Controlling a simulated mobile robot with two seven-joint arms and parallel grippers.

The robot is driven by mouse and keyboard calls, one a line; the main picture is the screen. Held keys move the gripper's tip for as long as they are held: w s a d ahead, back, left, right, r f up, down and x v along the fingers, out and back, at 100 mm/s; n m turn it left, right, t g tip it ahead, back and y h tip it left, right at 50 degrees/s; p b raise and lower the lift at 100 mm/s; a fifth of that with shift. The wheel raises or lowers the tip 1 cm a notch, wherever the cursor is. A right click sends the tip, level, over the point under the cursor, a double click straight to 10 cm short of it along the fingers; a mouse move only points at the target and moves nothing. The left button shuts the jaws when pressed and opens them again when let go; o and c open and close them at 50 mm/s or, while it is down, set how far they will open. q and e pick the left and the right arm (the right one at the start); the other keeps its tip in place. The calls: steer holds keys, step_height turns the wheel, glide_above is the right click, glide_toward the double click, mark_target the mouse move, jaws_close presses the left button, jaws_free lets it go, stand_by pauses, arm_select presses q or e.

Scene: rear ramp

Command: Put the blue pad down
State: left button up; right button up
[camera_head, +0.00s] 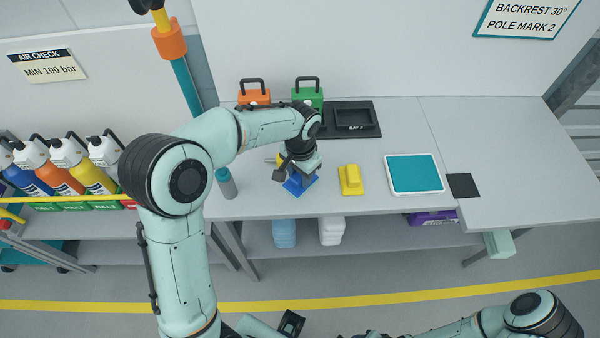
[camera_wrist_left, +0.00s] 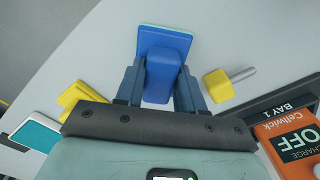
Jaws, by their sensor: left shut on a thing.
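The blue pad (camera_head: 297,186) is over the left part of the grey bench, near its front edge. My left gripper (camera_head: 300,174) points down at it from above. In the left wrist view the two dark fingers (camera_wrist_left: 160,88) are shut on the raised grip of the blue pad (camera_wrist_left: 165,45). I cannot tell whether the pad touches the bench top. Part of it is hidden by the gripper in the head view.
A yellow pad (camera_head: 350,181) and a teal-topped white tray (camera_head: 414,173) stand to the right. A yellow block with a grey rod (camera_wrist_left: 218,86) lies close to the blue pad. A grey bottle (camera_head: 226,183) stands left. Behind are a dark tray (camera_head: 368,130) and orange (camera_head: 254,97) and green cases.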

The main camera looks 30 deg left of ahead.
mark_target(300, 175)
arm_select(q)
steer(key=o, duration=0.9)
steer(key=shift+f, duration=0.1)
steer(key=shift+r, duration=0.35)
step_height(300, 175, up, 12)
steer(key=shift+d+f+p, duration=0.1)
steer(key=shift+f+p, duration=0.05)
steer(key=shift+p, duration=0.7)
arm_select(e)
steer(key=shift+w+r, duration=0.25)
steer(key=shift+r, duration=0.25)
steer(key=shift+w+r, duration=0.25)
steer(key=shift+r, duration=0.25)
